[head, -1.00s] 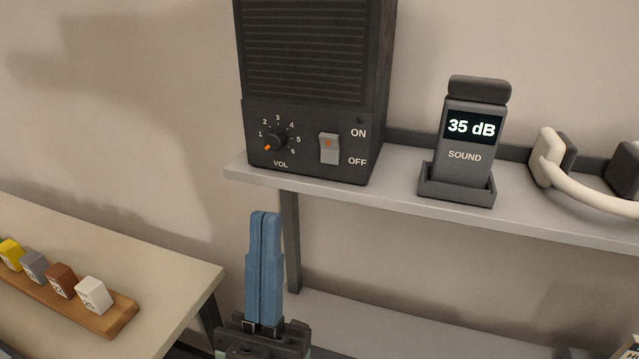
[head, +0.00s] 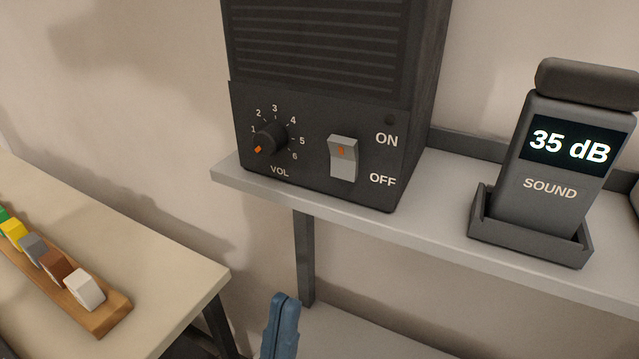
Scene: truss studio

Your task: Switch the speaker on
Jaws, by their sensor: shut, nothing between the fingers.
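The speaker (head: 330,60) is a dark box with a slatted front, standing on a grey shelf (head: 440,225). Its light grey rocker switch (head: 343,158) with an orange mark sits between the ON label above right and the OFF label below right. Its small round lamp (head: 390,119) above ON is dark. The volume knob (head: 270,139) has its orange pointer at the lower left, just below 1. My gripper (head: 284,300) has blue fingers, shut and empty. It shows at the bottom edge, below the shelf and the switch, touching neither; its lower part is out of frame.
A sound meter (head: 551,150) reading 35 dB stands in a dark holder right of the speaker. A table (head: 170,262) at left bears a wooden rack (head: 112,316) of coloured blocks. A dark shelf post (head: 304,258) stands behind my gripper. The space before the speaker is clear.

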